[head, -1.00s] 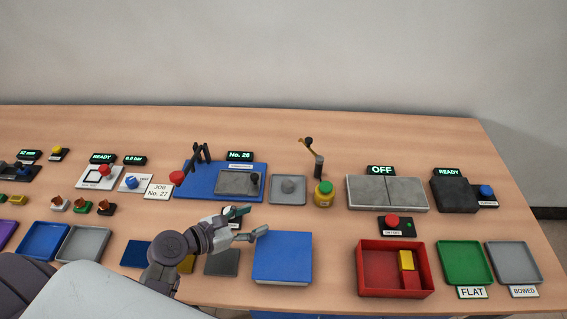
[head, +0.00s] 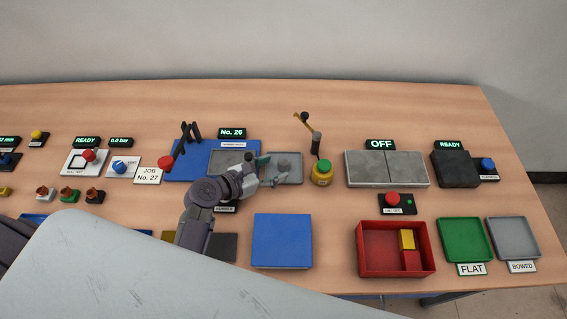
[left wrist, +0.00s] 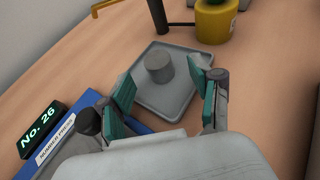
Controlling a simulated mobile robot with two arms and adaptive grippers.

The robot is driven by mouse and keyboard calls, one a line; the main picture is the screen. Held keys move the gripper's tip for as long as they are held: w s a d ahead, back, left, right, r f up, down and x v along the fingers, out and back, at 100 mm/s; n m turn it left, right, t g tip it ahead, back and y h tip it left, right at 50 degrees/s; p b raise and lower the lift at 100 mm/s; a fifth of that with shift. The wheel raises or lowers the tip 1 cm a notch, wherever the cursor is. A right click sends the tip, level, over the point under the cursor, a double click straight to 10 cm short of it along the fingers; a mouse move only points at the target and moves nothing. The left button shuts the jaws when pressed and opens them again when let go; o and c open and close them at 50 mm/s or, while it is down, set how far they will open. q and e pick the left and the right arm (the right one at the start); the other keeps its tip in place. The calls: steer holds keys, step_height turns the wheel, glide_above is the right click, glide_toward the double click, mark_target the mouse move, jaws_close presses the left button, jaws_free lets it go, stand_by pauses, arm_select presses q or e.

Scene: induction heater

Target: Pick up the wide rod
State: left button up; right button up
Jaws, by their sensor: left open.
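The wide rod looks like a short, thick grey cylinder (left wrist: 159,66) standing upright on a small grey tray (left wrist: 178,108). In the head view the cylinder (head: 284,166) is small and partly hidden near my gripper. My left gripper (head: 272,170) is open, with teal-padded fingers, at the left side of that tray. In the left wrist view the open fingers (left wrist: 162,84) are on either side of the line to the cylinder, which stands beyond the tips, not held. My right gripper is not in view.
The blue press base (head: 185,172) with black and red handles is at left. A blue block (head: 282,240) and red box (head: 364,262) are nearer.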

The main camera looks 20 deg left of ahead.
mark_target(279, 165)
arm_select(q)
steer(key=x, duration=0.4)
steer(key=shift+w+d+f, duration=0.1)
steer(key=shift+w+d, duration=0.05)
steer(key=shift+w, duration=0.25)
jaws_close()
